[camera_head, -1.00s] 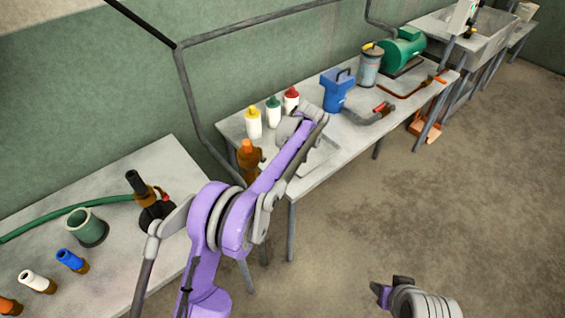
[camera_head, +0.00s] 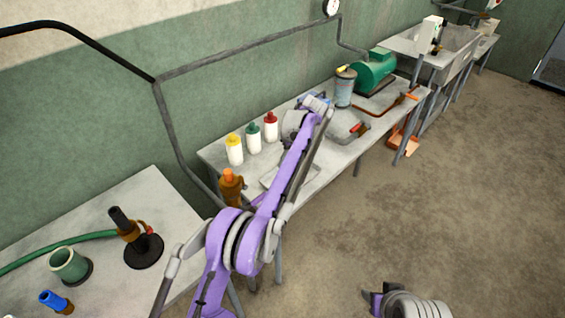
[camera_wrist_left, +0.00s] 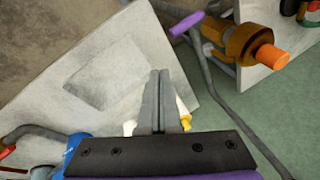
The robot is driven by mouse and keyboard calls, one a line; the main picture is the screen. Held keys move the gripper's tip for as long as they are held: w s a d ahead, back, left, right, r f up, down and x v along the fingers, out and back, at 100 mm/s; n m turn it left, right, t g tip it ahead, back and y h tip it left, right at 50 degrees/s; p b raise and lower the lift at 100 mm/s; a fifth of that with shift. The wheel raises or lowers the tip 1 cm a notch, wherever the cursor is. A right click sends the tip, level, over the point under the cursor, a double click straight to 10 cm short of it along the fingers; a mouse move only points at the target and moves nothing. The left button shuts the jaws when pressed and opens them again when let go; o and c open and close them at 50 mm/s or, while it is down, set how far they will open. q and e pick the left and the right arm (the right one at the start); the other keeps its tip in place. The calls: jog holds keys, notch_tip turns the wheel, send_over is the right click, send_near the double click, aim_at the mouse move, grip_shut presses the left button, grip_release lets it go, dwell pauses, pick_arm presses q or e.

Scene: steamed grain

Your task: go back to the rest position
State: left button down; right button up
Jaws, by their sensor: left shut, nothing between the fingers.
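My left arm (camera_head: 232,245) rises from the bottom of the head view and reaches over the far bench. Its far end is in front of the blue jug (camera_head: 313,98) and covers most of it. My left gripper (camera_wrist_left: 158,100) shows in the left wrist view with both fingers together and nothing between them. Behind the fingers, a white bottle with a yellow cap (camera_wrist_left: 184,115) is partly hidden.
The near bench (camera_head: 160,195) holds a black-based stand (camera_head: 143,250) and a green cup (camera_head: 69,264). Open floor (camera_head: 450,190) lies right.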

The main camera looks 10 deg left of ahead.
pick_arm(q)
jog(key=s+a+r+m+t+h, duration=0.15)
jog(key=s+a+r, duration=0.3)
jog(key=s, duration=0.45)
jog(key=s+a+r+m+t+h, duration=0.1)
jog(key=s+a+r+m, duration=0.15)
jog(key=s+r, duration=0.4)
jog(key=s+a+f+t+h, duration=0.1)
jog(key=s+f, duration=0.4)
jog(key=s, duration=0.7)
jog(key=s+a+f+m+t, duration=0.1)
jog(key=s+f, duration=0.4)
jog(key=s, duration=0.7)
jog(key=shift+s+a+f+m+t+h, duration=0.15)
jog(key=shift+a+f+m+t+h, duration=0.15)
jog(key=shift+t, duration=0.25)
